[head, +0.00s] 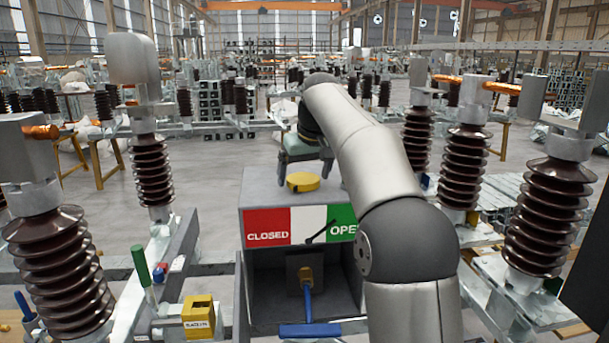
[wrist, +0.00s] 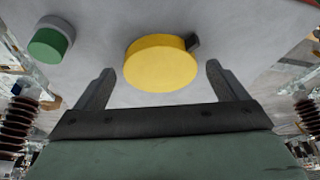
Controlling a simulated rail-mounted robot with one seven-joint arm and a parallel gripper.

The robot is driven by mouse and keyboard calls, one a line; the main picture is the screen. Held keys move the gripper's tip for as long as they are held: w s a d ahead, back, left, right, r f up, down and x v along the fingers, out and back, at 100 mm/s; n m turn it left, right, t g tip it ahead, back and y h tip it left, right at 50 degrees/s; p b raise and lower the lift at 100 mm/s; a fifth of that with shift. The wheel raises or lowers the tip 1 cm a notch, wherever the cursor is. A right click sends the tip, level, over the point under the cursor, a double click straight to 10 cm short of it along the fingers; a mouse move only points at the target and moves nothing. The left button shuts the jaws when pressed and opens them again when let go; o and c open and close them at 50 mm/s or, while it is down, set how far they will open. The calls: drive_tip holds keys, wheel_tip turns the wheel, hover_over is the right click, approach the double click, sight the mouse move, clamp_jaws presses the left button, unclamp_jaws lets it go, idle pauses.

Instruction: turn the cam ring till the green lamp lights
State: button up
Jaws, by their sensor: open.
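The cam ring appears to be the yellow disc (head: 303,183) on top of the grey box. In the wrist view the yellow disc (wrist: 160,66) has a small dark tab at its upper right edge. I cannot make out the lamp in the head view. My gripper (head: 305,171) is open above the box. In the wrist view my gripper (wrist: 158,76) has its two fingers apart, either side of the disc's near part, not visibly touching it.
The box front carries a red, white and green CLOSED/OPEN plate (head: 300,226) with a dark pointer over its white-green part. Below is a recess with a blue handle (head: 308,303). A yellow block (head: 198,316) and brown ribbed insulators (head: 152,170) stand around the box.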

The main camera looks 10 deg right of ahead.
drive_tip(key=shift+f, duration=0.1)
drive_tip(key=c, duration=1)
drive_tip(key=shift+n+p, duration=0.3)
drive_tip(key=shift+p, duration=0.1)
drive_tip(key=shift+w+d+r+n+g+y+p, duration=0.1)
drive_tip(key=shift+r+n+g+y+p, duration=0.15)
drive_tip(key=shift+n+y+p, duration=0.45)
drive_tip(key=shift+d+f+n+g+y+p, duration=0.1)
drive_tip(key=shift+n+g+y+p, duration=0.1)
drive_tip(key=shift+n+p, duration=0.65)
drive_tip(key=shift+f+n+g+y+p, duration=0.1)
drive_tip(key=shift+n+y+p, duration=0.1)
drive_tip(key=shift+n+p, duration=0.6)
drive_tip(key=shift+n, duration=0.35)
drive_tip(key=o, duration=1)
